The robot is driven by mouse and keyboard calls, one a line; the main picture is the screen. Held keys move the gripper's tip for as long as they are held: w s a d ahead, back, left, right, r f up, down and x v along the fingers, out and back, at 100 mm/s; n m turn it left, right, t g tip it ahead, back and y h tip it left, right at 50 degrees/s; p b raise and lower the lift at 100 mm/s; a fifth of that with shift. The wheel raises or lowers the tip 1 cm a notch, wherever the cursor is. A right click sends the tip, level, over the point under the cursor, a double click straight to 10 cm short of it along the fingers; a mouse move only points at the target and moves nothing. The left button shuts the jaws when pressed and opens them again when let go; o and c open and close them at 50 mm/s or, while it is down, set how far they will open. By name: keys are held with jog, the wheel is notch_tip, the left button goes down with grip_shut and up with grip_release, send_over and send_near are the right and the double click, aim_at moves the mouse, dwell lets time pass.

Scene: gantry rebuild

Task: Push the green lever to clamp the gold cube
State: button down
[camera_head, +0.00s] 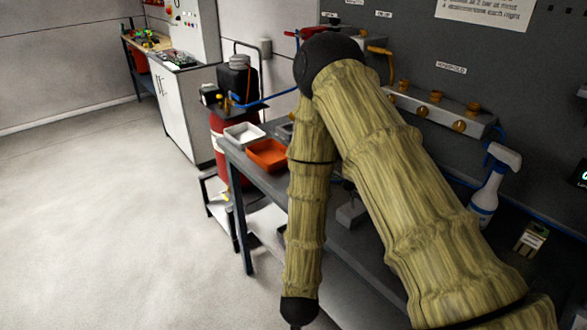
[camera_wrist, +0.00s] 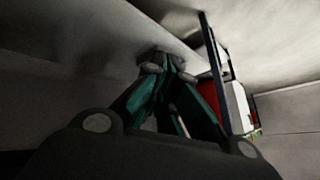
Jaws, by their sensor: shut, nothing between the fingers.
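My gripper (camera_wrist: 168,64) shows in the wrist view with its dark teal fingers drawn together at the tips and nothing between them. In the head view my arm hangs down in front of the workbench (camera_head: 245,165), and its end runs out of the bottom edge, so the fingers do not show there. I cannot make out the green lever or the gold cube in either view. A small grey metal fixture (camera_head: 351,214) on the bench is partly hidden behind my arm; I cannot tell what it is.
A white tray (camera_head: 244,135) and an orange tray (camera_head: 267,155) sit at the bench's left end. A spray bottle (camera_head: 490,186) stands at the right. A manifold with brass knobs (camera_head: 437,112) is on the back wall. The floor (camera_head: 110,210) on the left is clear.

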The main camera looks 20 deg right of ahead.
jog(key=w+a+r+m+t+h+b, duration=0.1)
jog(key=w+r+m+h+b, duration=0.1)
jog(key=w+r+m, duration=0.45)
jog(key=w+a+r+m+t+h+b, duration=0.1)
jog(key=w+a+r+m+h+b, duration=0.15)
jog(key=r, duration=0.65)
jog(key=w+r+m+t+h+b, duration=0.1)
jog(key=w+r+m+h+b, duration=0.15)
jog(key=w+r+m, duration=0.45)
jog(key=s+a+r+m+g+h+b, duration=0.1)
jog(key=s+a+r+m+h, duration=0.15)
jog(key=r, duration=0.45)
jog(key=s+a+r+m+g+h+b, duration=0.1)
jog(key=s+r+m+h, duration=0.15)
jog(key=r, duration=0.35)
jog(key=w+d+f+p, duration=0.1)
jog(key=w+d, duration=0.3)
jog(key=d, duration=0.2)
jog(key=w+d+f+y+p, duration=0.1)
jog(key=w+d, duration=0.2)
jog(key=d, duration=0.3)
jog(key=shift+w+f+m+p, duration=0.3)
jog(key=shift+w+p, duration=0.1)
